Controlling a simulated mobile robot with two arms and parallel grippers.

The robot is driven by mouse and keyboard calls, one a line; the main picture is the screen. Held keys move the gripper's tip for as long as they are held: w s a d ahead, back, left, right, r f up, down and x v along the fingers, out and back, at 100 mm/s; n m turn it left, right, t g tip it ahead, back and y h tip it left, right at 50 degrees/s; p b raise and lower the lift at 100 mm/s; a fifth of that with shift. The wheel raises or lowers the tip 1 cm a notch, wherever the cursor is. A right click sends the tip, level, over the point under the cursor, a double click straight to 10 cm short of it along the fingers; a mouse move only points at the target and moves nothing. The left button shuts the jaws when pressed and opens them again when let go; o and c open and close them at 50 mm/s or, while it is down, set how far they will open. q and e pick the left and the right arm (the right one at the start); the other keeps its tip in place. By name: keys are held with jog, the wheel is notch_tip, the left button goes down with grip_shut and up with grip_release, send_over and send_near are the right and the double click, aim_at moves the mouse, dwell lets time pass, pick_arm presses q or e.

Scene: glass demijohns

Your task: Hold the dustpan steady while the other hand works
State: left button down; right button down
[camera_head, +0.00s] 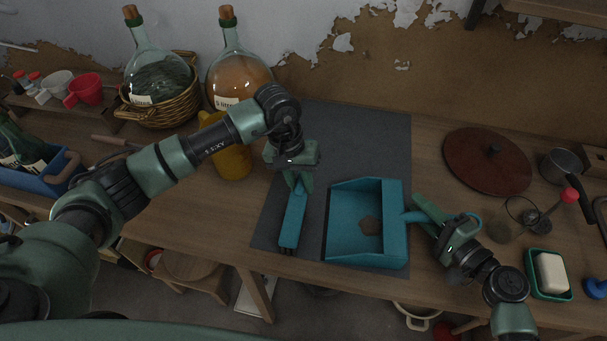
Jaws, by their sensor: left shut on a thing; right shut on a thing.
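A blue dustpan (345,205) lies on the dark grey mat (385,130), its open edge facing left and its handle pointing right. My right gripper (422,212) is shut on the dustpan's handle at the right. A blue hand brush (292,220) is just left of the dustpan, apart from it. My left gripper (299,182) is above the brush and shut on its upper end. I cannot tell whether the brush touches the mat.
Two corked glass demijohns (238,75) stand at the back left, one in a wicker basket (165,112). A yellow jug (232,160) is behind my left arm. A brown round lid (487,161), a saucepan (560,164) and a soap dish (549,273) are right. Bare mat lies behind the dustpan.

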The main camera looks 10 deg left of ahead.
pick_arm(q)
jog(key=shift+a+f, duration=0.1)
jog(key=shift+a, duration=0.7)
jog(key=shift+w+a, duration=0.1)
jog(key=shift+w, duration=5)
notch_tip(320, 180, up, 8)
jog(key=shift+s, duration=0.15)
